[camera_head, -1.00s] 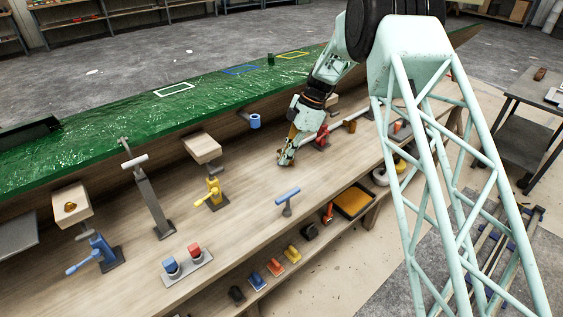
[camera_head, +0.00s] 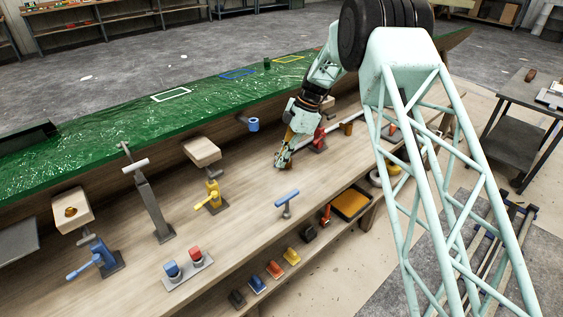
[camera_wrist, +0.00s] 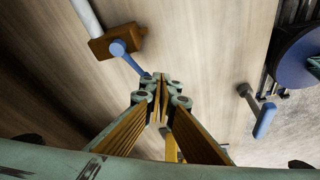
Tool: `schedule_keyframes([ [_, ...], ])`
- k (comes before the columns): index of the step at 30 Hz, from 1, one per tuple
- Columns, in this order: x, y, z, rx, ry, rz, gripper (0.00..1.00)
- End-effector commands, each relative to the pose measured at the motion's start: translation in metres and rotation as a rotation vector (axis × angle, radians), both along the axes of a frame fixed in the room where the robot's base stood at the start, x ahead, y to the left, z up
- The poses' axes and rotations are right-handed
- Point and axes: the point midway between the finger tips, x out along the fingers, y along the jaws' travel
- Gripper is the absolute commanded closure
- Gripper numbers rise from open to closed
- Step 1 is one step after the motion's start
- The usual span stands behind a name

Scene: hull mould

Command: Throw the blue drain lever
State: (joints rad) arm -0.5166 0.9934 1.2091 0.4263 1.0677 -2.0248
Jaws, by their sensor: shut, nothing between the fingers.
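In the wrist view a blue lever (camera_wrist: 126,54) sits on a brown valve block (camera_wrist: 107,44) at the end of a pale pipe. Its arm slants down to the right, and its end lies close to my fingertips; I cannot tell whether they touch. My gripper (camera_wrist: 160,82) is shut and empty, pointing at the bench. In the head view my gripper (camera_head: 281,163) is low over the middle of the bench. I cannot make out the blue lever clearly in that view.
The wooden bench (camera_head: 245,215) also bears a blue T-handle (camera_head: 287,197), a yellow clamp (camera_head: 213,193), a blue clamp (camera_head: 101,252) and a red-and-blue button box (camera_head: 187,265). The green hull (camera_head: 130,125) runs behind. A red clamp (camera_head: 319,138) stands right of my gripper.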

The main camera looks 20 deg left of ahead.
Motion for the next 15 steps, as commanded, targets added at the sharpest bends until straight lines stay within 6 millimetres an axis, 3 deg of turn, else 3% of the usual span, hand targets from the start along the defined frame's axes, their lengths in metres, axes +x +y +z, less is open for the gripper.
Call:
schedule_keyframes([
  [15, 0.014, 0.0, 0.0, 0.001, -0.001, 0.0, 1.0],
])
